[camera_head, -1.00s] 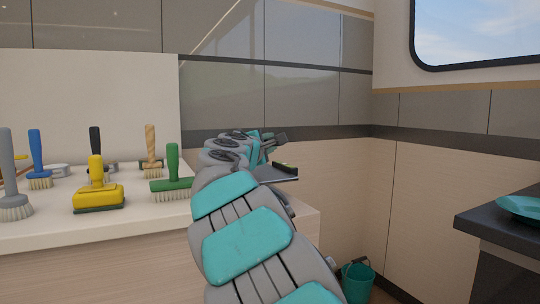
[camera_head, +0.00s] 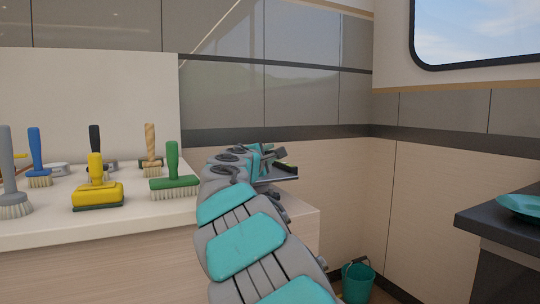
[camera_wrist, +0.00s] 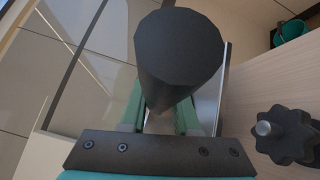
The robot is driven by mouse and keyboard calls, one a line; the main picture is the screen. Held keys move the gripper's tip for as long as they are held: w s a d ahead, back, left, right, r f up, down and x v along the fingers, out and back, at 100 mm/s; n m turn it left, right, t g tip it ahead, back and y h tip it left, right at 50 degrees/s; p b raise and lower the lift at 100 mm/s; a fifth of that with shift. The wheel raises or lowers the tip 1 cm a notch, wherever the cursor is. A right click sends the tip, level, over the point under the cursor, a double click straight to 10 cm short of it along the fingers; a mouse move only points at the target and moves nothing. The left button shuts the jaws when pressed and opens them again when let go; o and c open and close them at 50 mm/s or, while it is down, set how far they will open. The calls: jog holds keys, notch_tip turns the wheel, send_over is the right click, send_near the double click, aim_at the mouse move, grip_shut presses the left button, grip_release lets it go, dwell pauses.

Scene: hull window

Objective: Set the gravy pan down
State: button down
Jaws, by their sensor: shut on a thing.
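My gripper (camera_head: 268,160) is at the end of my raised arm, at the right end of the pale counter, mostly hidden behind my wrist. In the wrist view its green fingers (camera_wrist: 170,118) are shut on a dark round handle (camera_wrist: 178,50), whose end faces the camera. I take this to be the gravy pan. In the head view a flat grey part with a dark edge (camera_head: 284,176) sticks out to the right of my gripper. The rest of the pan is hidden, and I cannot tell whether it touches the counter.
Several brushes stand on the pale counter (camera_head: 110,222), including a green one (camera_head: 173,180) close left of my arm and a yellow one (camera_head: 97,194). A teal bucket (camera_head: 357,282) stands on the floor. A dark worktop (camera_head: 490,222) with a teal dish (camera_head: 524,206) is at right.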

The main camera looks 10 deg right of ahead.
jog(key=c, duration=0.6)
grip_release()
jog(key=shift+c, duration=0.2)
jog(key=shift+r, duration=0.1)
jog(key=v, duration=1.2)
jog(key=shift+b, duration=0.3)
